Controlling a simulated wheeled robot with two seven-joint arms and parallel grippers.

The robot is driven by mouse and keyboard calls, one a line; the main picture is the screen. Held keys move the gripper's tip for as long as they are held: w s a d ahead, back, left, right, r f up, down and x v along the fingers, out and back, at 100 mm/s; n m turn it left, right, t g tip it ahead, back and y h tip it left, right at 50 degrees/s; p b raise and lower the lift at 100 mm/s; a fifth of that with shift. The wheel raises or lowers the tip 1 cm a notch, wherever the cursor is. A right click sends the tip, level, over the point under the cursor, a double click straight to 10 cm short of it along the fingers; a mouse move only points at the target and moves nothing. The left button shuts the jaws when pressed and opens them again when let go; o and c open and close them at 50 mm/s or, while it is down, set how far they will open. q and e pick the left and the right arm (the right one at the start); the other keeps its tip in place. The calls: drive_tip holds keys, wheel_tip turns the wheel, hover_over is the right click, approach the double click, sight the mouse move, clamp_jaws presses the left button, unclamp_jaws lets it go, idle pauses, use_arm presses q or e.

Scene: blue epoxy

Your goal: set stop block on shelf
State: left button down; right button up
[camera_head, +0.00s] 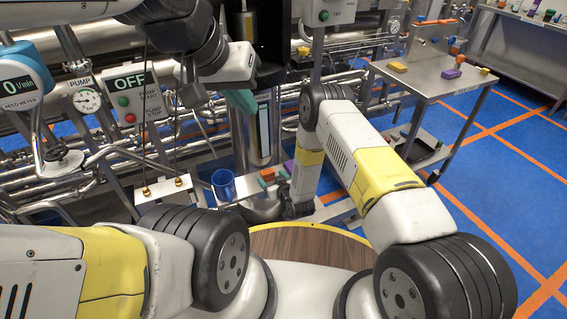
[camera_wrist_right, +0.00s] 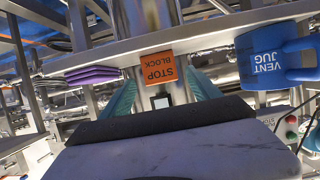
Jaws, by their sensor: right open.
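The orange stop block (camera_wrist_right: 160,68) rests on a pale narrow ledge (camera_wrist_right: 215,37), its label upside down in the right wrist view. In the head view the small orange block (camera_head: 267,175) is beside a blue jug. My right gripper (camera_wrist_right: 161,82) is open, its teal fingers on either side of the block's near face. I cannot tell whether they touch it. In the head view my right forearm hides the right fingers. My left gripper (camera_head: 240,101) is raised in front of the pipework, its teal fingers partly visible. Which surface is the task's shelf is not clear.
The blue vent jug (camera_wrist_right: 276,58) stands close to one side of the block, and folded purple cloth (camera_wrist_right: 93,75) lies on the other. A metal table (camera_head: 440,82) with small coloured items stands at right. Pipes and a pump panel (camera_head: 130,95) fill the left. Blue floor is clear at right.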

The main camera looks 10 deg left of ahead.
drive_tip(key=v, duration=0.7)
drive_tip(key=w+d+r+m+h, duration=0.1)
drive_tip(key=w+d+r, duration=0.25)
drive_tip(key=r, duration=0.55)
drive_tip(key=w+d+r+h, duration=0.1)
drive_tip(key=w+d+r, duration=0.3)
drive_tip(key=r, duration=0.6)
drive_tip(key=s+d+r+m+g+h, duration=0.1)
drive_tip(key=d+r, duration=0.3)
drive_tip(key=r, duration=0.3)
drive_tip(key=s+d+r+m+g+h, duration=0.1)
drive_tip(key=d+r, duration=0.2)
drive_tip(key=r, duration=0.5)
drive_tip(key=s+d+r+m+g, duration=0.1)
drive_tip(key=s+d+r+m, duration=0.1)
drive_tip(key=s+d+r, duration=0.75)
drive_tip(key=s+d+r+g, duration=0.1)
drive_tip(key=s+r, duration=0.1)
drive_tip(key=s, duration=0.8)
drive_tip(key=s+d+r+m+g+h, duration=0.1)
drive_tip(key=s+d+r, duration=0.1)
drive_tip(key=s, duration=0.7)
drive_tip(key=shift+s+r, duration=0.2)
drive_tip(key=shift+s, duration=0.2)
